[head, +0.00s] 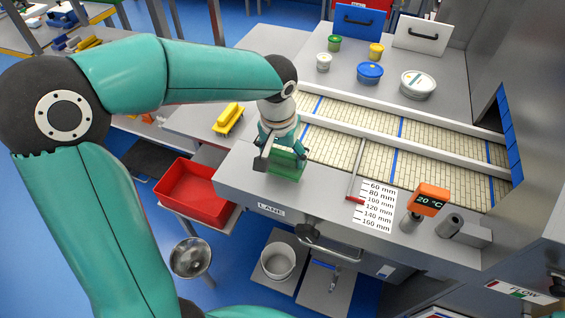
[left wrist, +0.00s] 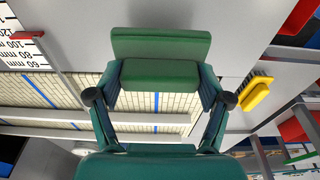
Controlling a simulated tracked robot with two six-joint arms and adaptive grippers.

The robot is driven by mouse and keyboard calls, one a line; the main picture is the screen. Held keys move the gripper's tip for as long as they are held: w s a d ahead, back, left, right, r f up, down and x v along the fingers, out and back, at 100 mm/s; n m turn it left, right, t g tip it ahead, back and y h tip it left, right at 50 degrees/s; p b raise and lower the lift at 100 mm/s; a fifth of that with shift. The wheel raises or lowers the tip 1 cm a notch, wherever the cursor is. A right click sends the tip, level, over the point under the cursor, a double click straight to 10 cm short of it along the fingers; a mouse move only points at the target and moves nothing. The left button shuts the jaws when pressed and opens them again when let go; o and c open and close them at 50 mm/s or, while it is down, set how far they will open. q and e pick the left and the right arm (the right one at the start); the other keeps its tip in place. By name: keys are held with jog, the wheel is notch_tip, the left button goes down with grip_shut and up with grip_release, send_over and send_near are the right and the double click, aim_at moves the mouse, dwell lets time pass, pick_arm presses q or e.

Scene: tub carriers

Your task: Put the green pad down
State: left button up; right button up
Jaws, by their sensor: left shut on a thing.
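The green pad (head: 287,162) is at the grey counter's front left part, beside the lane of pale slats. My left gripper (head: 277,148) comes down from above and is shut on it. In the left wrist view the green pad (left wrist: 160,73) sits between the two fingertips (left wrist: 160,99), with a wider green part beyond it. I cannot tell whether the pad touches the counter or hangs just above it. My right gripper is not in view.
The lane (head: 345,142) with blue bars runs behind the pad. A red-tipped rod (head: 356,178), a scale card (head: 374,213) and an orange 20 °C display (head: 428,199) stand to the right. A yellow brush (head: 228,118) and red bin (head: 193,194) are left. Tubs (head: 370,72) stand at the back.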

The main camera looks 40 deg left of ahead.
aim_at(282, 163)
pick_arm(q)
jog(key=shift+f, duration=1.75)
jog(key=shift+f, duration=0.1)
jog(key=o, duration=1.1)
jog(key=shift+o, duration=0.2)
notch_tip(282, 163, up, 12)
jog(key=s, duration=0.1)
jog(key=shift+s+d, duration=0.2)
jog(key=shift+s, duration=0.2)
